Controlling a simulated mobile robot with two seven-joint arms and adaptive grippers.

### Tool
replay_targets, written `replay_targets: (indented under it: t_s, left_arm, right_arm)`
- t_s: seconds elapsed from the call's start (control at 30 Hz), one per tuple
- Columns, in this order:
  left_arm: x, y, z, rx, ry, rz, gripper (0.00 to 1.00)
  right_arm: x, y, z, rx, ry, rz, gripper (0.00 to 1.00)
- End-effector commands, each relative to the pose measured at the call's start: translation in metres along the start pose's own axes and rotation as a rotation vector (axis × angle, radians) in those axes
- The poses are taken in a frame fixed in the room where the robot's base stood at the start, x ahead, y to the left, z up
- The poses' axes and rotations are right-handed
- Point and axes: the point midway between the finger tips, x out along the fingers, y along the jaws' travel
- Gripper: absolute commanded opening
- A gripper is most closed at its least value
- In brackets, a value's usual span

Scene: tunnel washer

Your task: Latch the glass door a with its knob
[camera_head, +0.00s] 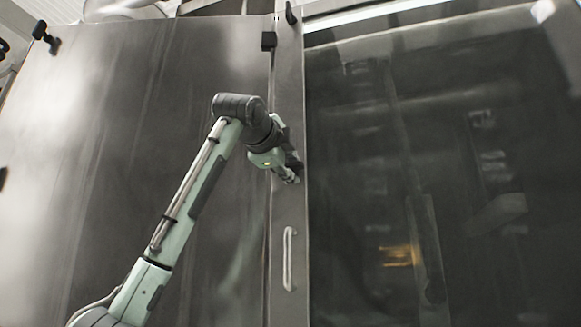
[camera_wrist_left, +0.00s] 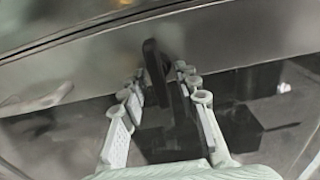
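The metal frame post (camera_head: 289,215) stands upright between a grey, reflective panel (camera_head: 110,150) at left and a dark glass panel (camera_head: 440,150) at right. Which of these is glass door a, I cannot tell. My left gripper (camera_head: 291,175) is at the post, above its vertical handle. In the left wrist view a dark, elongated knob (camera_wrist_left: 154,65) stands on the metal strip, between the fingertips of my left gripper (camera_wrist_left: 161,76). The fingers are apart, with a small gap beside the knob. In the head view the knob is hidden by the gripper. My right gripper is out of view.
A pale vertical handle (camera_head: 288,258) is on the post below my gripper. Dark fittings sit near the post's top (camera_head: 268,41) and at the grey panel's upper left (camera_head: 41,31). The glass reflects shapes. The space before the right panel is clear.

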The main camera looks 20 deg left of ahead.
Motion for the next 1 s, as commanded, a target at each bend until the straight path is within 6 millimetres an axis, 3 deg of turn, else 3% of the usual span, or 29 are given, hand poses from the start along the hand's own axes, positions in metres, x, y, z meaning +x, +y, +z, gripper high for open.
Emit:
replay_targets:
  t_s: [0.33, 0.73, 1.0]
  left_arm:
    - [-0.010, -0.001, 0.000, 0.000, 0.000, -0.002, 0.31]
    - [-0.091, -0.001, 0.000, 0.001, -0.001, -0.004, 0.31]
    - [-0.119, 0.000, 0.000, -0.001, -0.001, -0.001, 0.31]
  right_arm:
    - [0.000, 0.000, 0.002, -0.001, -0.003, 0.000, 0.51]
    - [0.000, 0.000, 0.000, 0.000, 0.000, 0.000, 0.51]
    - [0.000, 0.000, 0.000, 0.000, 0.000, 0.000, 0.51]
